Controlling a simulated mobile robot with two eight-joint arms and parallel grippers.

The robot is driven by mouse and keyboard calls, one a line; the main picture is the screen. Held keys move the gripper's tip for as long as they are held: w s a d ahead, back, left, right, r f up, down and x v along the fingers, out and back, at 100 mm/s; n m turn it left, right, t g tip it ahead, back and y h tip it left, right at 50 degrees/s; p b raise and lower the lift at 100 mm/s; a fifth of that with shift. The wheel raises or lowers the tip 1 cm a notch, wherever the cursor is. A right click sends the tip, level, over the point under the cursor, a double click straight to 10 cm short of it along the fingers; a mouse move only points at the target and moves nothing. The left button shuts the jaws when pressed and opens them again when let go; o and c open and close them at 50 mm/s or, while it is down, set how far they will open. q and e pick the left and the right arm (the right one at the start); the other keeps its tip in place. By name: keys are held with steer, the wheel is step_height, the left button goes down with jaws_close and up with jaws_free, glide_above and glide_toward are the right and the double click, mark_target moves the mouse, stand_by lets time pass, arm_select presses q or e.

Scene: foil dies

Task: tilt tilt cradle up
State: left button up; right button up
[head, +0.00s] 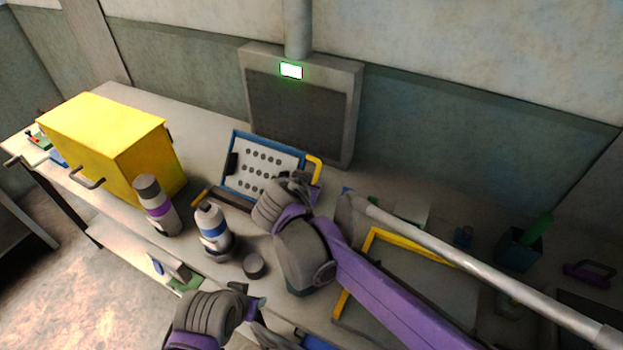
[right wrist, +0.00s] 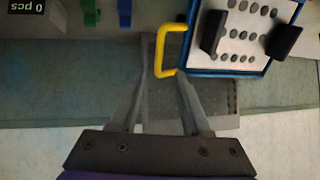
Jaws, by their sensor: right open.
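The tilt cradle (head: 262,167) has a blue frame and a white panel with rows of dark round spots. It stands at the back of the bench; its exact tilt is hard to tell. Its yellow handle (head: 315,168) is on the right side. In the right wrist view the cradle (right wrist: 240,72) is at upper right, with the yellow handle (right wrist: 161,48) just beyond the fingertips. My right gripper (right wrist: 157,76) is open and empty, close to the handle; my wrist partly hides this in the head view. My left gripper (head: 244,292) is at the bottom, its fingers unclear.
A yellow box (head: 105,140) stands at left. Two bottles (head: 157,205) (head: 213,231) and a dark round cap (head: 254,266) stand in front of the cradle. A grey wall panel (head: 297,112) with a lit green display is behind. A yellow-edged frame (head: 410,246) lies at right under my arm.

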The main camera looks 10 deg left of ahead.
steer(key=v, duration=0.3)
steer(key=shift+s+r, duration=0.2)
steer(key=shift+s, duration=0.05)
steer(key=s+d+f+g, duration=0.1)
steer(key=s+d+f, duration=0.15)
steer(key=d, duration=0.55)
steer(key=s+d+f+g, duration=0.2)
steer(key=s+d, duration=0.1)
steer(key=d, duration=0.5)
steer(key=s+d+f, duration=0.3)
steer(key=s, duration=0.2)
steer(key=s+d+f+n+g, duration=0.1)
steer(key=s+d+f, duration=0.1)
steer(key=s+d, duration=0.2)
steer(key=s+d+f+n+g+y, duration=0.1)
steer(key=s+d+f, duration=0.2)
steer(key=s, duration=0.4)
steer(key=shift+d+f, duration=0.4)
steer(key=shift+d, duration=0.15)
